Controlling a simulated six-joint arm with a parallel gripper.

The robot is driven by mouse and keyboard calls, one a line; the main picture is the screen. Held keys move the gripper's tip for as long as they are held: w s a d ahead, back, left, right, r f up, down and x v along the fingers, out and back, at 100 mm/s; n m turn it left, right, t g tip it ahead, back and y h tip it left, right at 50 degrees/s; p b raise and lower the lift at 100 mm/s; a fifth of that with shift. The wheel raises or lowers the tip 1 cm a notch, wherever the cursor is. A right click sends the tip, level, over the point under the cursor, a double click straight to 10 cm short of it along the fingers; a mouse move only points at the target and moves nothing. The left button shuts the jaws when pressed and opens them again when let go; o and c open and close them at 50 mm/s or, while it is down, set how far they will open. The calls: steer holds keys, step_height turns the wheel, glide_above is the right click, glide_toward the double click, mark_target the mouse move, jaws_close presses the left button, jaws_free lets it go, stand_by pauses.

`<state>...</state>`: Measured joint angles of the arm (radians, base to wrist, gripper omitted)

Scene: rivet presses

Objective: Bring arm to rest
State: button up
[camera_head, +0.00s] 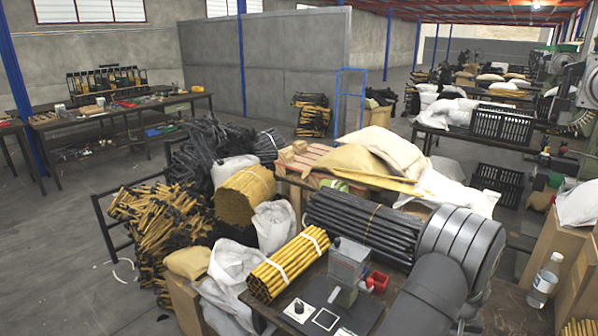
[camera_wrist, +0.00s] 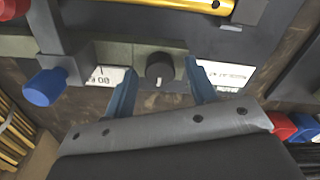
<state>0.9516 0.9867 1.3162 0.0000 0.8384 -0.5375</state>
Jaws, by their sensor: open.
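My gripper (camera_wrist: 160,76) shows in the wrist view with its two blue-grey fingers apart. A black round knob (camera_wrist: 160,70) on a grey-green machine bar (camera_wrist: 140,52) appears between the fingertips. I cannot tell whether the fingers touch the bar. No held object shows between them. In the head view my grey arm fills the lower right, and the gripper itself is hidden.
In the wrist view a blue knob (camera_wrist: 44,87) is at left and a yellow tube (camera_wrist: 205,4) at top.

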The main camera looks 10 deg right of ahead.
steer(key=m, duration=1.2)
stand_by(0.3)
steer(key=o, duration=1.1)
steer(key=shift+c, duration=0.2)
steer(key=s+d+r+n, duration=0.2)
steer(key=s+r+n, duration=0.2)
steer(key=r, duration=0.7)
steer(key=s+d+r+n, duration=0.3)
steer(key=s+r+n, duration=0.1)
steer(key=r, duration=0.6)
step_height(320, 180, down, 10)
steer(key=shift+s, duration=0.2)
steer(key=shift+r, duration=0.15)
